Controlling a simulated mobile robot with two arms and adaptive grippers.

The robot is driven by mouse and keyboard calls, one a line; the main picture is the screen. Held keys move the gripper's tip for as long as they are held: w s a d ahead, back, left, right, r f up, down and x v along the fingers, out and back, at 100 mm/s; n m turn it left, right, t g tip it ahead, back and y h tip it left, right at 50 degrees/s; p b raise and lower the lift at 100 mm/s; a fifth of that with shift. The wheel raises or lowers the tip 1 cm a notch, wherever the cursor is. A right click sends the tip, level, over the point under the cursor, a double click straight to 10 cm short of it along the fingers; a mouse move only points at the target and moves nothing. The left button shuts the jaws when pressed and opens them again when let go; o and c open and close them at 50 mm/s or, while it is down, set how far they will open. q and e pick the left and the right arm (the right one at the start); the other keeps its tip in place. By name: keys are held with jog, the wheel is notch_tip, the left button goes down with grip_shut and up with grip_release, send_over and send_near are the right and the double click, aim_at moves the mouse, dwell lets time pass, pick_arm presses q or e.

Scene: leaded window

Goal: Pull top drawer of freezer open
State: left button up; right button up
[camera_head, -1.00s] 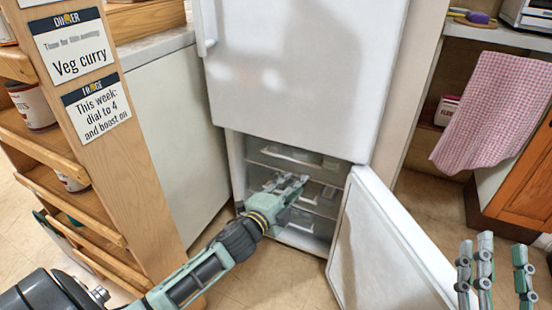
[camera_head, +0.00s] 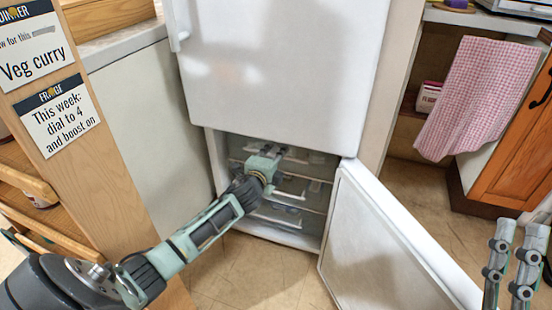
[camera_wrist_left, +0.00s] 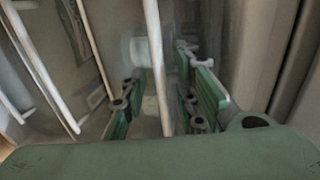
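The lower freezer compartment of the white fridge-freezer (camera_head: 285,65) stands open in the head view, with its door (camera_head: 385,240) swung out to the right. Inside, the top drawer (camera_head: 318,159) has a pale front edge, partly hidden by my gripper. Lower drawers (camera_head: 292,192) show beneath it. My left gripper (camera_head: 278,153) reaches into the opening at the top drawer's front. In the left wrist view its fingers (camera_wrist_left: 160,100) are apart, with a white bar (camera_wrist_left: 153,45) running between them; contact is unclear. My right gripper (camera_head: 514,262) is at the lower right, empty, its fingers apart.
A wooden shelf unit with signs (camera_head: 60,119) stands close on the left, beside a pale cabinet side (camera_head: 145,120). A checked pink towel (camera_head: 480,95) hangs at the right by an orange wooden cabinet (camera_head: 515,165). Some floor (camera_head: 265,270) is clear before the freezer.

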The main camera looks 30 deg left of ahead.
pick_arm(q)
jog(key=shift+w+a+f, duration=0.1)
jog(key=shift+w+a, duration=0.05)
jog(key=shift+w, duration=0.3)
grip_shut()
dwell(0.5)
